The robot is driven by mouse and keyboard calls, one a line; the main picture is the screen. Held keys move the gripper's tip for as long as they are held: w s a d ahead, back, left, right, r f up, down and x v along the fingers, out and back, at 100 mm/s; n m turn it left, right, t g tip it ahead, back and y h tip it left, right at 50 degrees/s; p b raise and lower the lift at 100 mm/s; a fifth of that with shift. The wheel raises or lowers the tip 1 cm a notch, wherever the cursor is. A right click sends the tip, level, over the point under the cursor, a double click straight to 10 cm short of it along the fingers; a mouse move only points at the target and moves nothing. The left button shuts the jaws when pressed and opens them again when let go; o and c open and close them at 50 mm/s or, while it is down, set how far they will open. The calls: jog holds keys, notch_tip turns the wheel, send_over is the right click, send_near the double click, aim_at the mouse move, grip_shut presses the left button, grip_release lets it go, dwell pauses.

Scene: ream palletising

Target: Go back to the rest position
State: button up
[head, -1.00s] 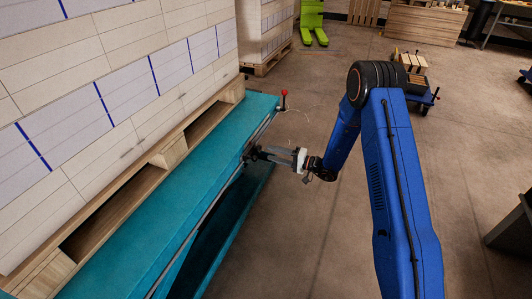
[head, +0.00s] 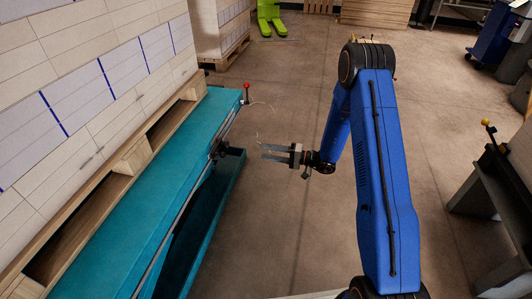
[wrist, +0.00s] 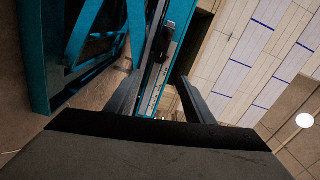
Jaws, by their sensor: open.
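My gripper (head: 263,151) is open and empty, with its two flat fingers pointing left over bare floor in the head view. It is apart from the teal platform (head: 150,215) and its long metal side rail. A black fitting (head: 226,149) on that rail stands a little left of the fingertips. In the wrist view, both fingers (wrist: 160,78) are spread with nothing between them. The teal frame (wrist: 88,45) shows beyond them.
A wooden pallet (head: 133,157) with tall stacks of pale boxes (head: 95,75) stands on the platform. A red-knobbed post (head: 246,90) rises at its far corner. A grey bench (head: 480,190) is at right. The floor (head: 300,90) between is clear.

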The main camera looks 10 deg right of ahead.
jog(key=shift+r, duration=0.1)
jog(key=s+r+n+g+h, duration=0.45)
jog(key=s+r+g, duration=0.35)
jog(key=s+r, duration=1.4)
jog(key=s+d+r+m+t+h, duration=0.1)
jog(key=s+d+r+t+h, duration=0.2)
jog(key=s+d+h, duration=0.3)
jog(key=s+d+r+m+t+h, duration=0.1)
jog(key=s+d+r+t+h, duration=0.2)
jog(key=s+d, duration=0.9)
jog(key=s+r+h, duration=0.1)
jog(key=s+h, duration=0.2)
jog(key=s, duration=0.2)
jog(key=shift+s+r+t, duration=0.3)
jog(key=shift+s, duration=0.05)
